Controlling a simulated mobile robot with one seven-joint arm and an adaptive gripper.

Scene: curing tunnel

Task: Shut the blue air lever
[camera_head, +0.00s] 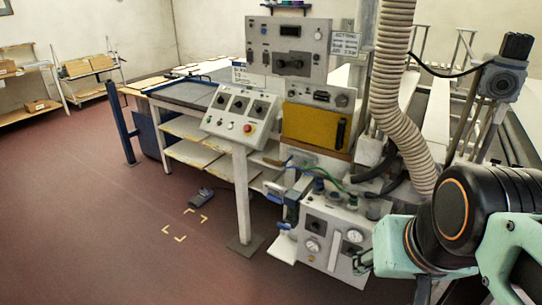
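A control panel with gauges (335,243) stands low at the centre right, under the yellow panel. Small blue parts (275,190) stick out at its left side, beside a blue-grey block (293,207). I cannot tell for certain which blue part is the air lever, or whether it is open or shut. My arm comes in from the lower right, with a pale green link beside the panel's right edge. Dark finger-like parts of my gripper (362,262) show at that edge. They are too small to show whether they are open or touching anything.
The red floor at left is clear.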

